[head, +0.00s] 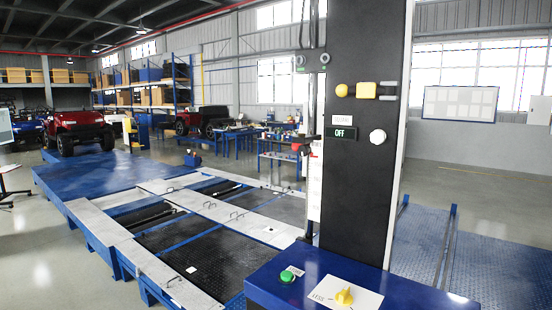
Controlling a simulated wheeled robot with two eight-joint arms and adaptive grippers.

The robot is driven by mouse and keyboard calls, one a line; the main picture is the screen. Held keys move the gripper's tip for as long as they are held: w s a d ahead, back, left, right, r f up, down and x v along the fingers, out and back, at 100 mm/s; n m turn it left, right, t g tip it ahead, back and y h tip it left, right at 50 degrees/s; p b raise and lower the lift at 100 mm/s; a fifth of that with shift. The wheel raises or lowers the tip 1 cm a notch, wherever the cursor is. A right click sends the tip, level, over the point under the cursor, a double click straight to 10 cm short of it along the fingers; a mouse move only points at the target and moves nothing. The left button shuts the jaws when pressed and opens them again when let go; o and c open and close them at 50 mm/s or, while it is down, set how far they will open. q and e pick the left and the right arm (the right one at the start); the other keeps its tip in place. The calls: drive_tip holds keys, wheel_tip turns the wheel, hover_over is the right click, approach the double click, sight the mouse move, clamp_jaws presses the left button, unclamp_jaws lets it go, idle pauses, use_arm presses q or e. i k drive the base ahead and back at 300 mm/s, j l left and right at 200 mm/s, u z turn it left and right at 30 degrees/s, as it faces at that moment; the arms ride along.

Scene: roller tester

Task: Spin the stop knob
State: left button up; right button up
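I cannot tell for sure which control is the stop knob. A round white knob (378,137) sits on the tall dark panel (358,205), right of a small display reading OFF (341,133). Higher on the panel are a round yellow knob (342,90) and a yellow block (366,90) on a grey mount. On the blue console top in front, a yellow knob (344,296) stands on a white label reading LESS, with a green button (287,277) to its left. Neither of my grippers shows in the head view.
The blue console (265,284) fills the bottom centre-right. The roller bed (190,240) with pale plates and blue frame lies to the left. A red vehicle (80,132) stands on a blue ramp at the back left. Grey floor is open at the right.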

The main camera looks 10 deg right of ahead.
sight(304, 150)
drive_tip(key=i+j+u, duration=0.6)
drive_tip(key=i+u, duration=0.15)
drive_tip(key=i+j+u, duration=0.15)
drive_tip(key=i+u, duration=0.25)
drive_tip(key=i+z, duration=0.1)
drive_tip(key=i, duration=0.3)
drive_tip(key=i+j, duration=0.15)
drive_tip(key=i, duration=0.25)
drive_tip(key=i+z, duration=0.15)
drive_tip(key=z, duration=0.25)
drive_tip(key=i+z, duration=0.2)
drive_tip(key=z, duration=0.15)
drive_tip(key=i+j+z, duration=0.1)
drive_tip(key=z, duration=0.3)
drive_tip(key=i+j+z, duration=0.15)
drive_tip(key=z, duration=0.2)
